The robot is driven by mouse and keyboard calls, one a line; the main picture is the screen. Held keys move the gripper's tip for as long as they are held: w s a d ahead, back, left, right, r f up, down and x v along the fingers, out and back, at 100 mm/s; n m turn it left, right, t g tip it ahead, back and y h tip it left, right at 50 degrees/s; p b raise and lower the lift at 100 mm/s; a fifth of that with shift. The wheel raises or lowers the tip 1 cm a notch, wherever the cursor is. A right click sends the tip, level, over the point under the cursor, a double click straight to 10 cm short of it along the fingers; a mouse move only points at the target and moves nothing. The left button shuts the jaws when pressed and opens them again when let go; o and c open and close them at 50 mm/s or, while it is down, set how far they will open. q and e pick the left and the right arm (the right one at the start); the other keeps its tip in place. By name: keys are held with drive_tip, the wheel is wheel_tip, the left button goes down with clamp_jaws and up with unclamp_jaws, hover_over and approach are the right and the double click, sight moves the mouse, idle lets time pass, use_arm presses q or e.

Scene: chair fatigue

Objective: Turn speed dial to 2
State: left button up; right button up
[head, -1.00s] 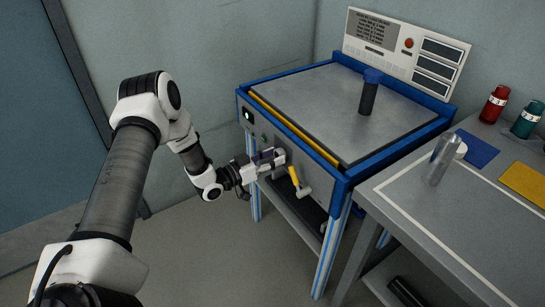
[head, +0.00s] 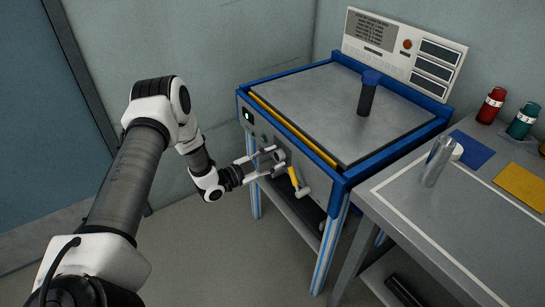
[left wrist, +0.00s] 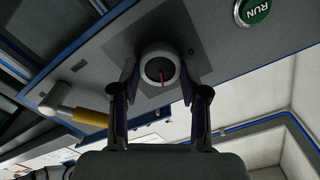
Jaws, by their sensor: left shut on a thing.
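The speed dial (left wrist: 160,69) is a round pale knob with a dark face and a red pointer line, on the grey front panel of the machine. In the left wrist view my left gripper (left wrist: 160,88) has one finger on each side of the dial and is shut on it. The pointer shows as a short, nearly upright red mark; I cannot read the scale numbers. In the head view my left gripper (head: 277,162) reaches the front panel, and its fingers partly hide the dial. My right gripper is not in view.
A yellow-handled lever (head: 293,178) sits right of the dial. A green RUN button (left wrist: 253,11) is on the same panel. A dark cylinder with a blue cap (head: 368,92) stands on the machine top. A grey side table (head: 440,220) holds a clear cylinder (head: 437,162) and bottles.

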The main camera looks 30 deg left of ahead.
use_arm(q)
drive_tip(key=shift+m, duration=0.3)
drive_tip(key=o, duration=1.1)
drive_tip(key=shift+o, duration=0.2)
drive_tip(key=shift+s, duration=0.1)
drive_tip(key=v, duration=1.1)
drive_tip(key=shift+s, duration=0.4)
drive_tip(key=shift+a, duration=0.15)
